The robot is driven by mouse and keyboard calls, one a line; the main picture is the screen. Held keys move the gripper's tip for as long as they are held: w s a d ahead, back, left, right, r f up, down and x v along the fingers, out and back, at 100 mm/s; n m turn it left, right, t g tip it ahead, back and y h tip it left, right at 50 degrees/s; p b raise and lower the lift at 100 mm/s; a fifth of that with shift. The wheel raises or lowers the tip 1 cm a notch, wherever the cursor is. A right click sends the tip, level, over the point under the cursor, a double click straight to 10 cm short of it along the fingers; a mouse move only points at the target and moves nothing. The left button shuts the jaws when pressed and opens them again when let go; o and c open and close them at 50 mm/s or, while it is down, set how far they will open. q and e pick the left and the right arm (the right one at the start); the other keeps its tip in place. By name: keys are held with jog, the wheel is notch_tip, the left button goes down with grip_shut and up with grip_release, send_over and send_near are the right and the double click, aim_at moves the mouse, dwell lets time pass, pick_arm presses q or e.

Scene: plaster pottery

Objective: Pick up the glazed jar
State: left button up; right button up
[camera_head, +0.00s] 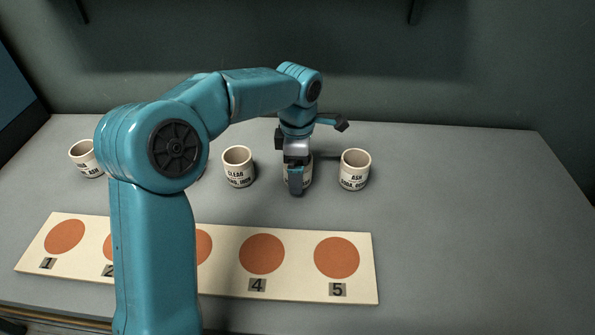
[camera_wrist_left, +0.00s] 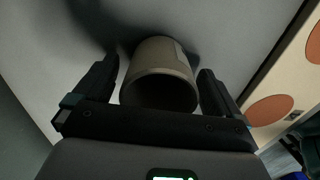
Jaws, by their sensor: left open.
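My left gripper (camera_head: 296,184) is at a pale jar (camera_head: 306,172) in the row, mostly hiding it in the head view. In the left wrist view, this jar (camera_wrist_left: 160,72) lies between the two open fingers of the gripper (camera_wrist_left: 157,68), with a gap visible on each side. Its dark mouth faces the camera. I cannot tell which jar is the glazed one. My right gripper is out of view.
Another pale jar (camera_head: 86,158) stands at the far left. My left arm hides part of the row. A cream board (camera_head: 210,281) with numbered orange discs lies in front. The grey table is clear on the right, with a dark wall behind.

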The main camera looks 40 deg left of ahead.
pick_arm(q)
jog(key=shift+c, duration=0.3)
jog(key=c, duration=1.1)
notch_tip(320, 180, up, 10)
jog(key=shift+r+p, duration=0.1)
jog(key=shift+p, duration=1.05)
jog(key=shift+c, duration=0.2)
